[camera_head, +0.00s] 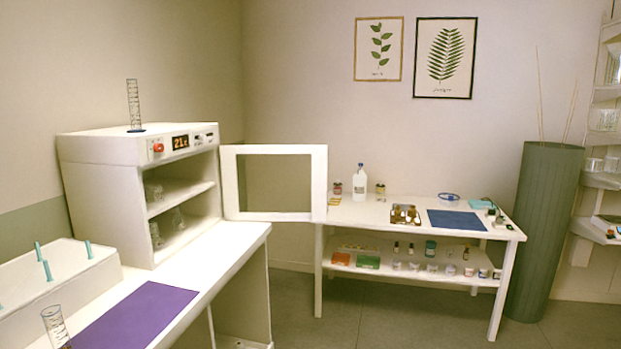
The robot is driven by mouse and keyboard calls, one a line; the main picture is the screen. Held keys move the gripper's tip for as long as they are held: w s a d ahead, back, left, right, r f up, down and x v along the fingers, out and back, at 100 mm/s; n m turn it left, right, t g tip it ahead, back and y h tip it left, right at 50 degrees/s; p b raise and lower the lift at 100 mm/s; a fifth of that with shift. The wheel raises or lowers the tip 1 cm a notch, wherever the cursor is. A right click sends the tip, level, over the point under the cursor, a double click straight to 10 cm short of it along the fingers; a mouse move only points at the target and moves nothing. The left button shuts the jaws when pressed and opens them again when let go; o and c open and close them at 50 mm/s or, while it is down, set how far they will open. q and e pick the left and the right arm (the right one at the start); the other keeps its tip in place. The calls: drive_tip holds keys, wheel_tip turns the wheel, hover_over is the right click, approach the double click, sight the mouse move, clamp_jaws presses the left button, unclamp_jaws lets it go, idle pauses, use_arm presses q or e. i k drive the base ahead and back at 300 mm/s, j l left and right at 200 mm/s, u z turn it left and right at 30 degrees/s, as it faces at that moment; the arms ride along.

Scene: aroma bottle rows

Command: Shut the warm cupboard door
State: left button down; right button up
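The warm cupboard (110,200) is a white box on the left bench, with a display reading about 21 on its top front. Its door (318,185), a white frame around a see-through pane, stands wide open. The door is swung out to the right from the cupboard's far front edge. Inside, glass vessels stand on the shelf (180,197) and on the cupboard floor. Neither of my grippers shows in the head view.
A graduated cylinder (134,105) stands on the cupboard's top. A purple mat (135,316), a white block with teal pegs (60,286) and another cylinder (56,328) are on the bench in front. A white table (345,212) with bottles stands behind right. Open floor (390,310) lies between.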

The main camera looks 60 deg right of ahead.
sight(320, 153)
drive_tip(key=l, duration=1.4)
drive_tip(key=i+l, duration=0.15)
drive_tip(key=l, duration=1.25)
drive_tip(key=k+z, duration=0.05)
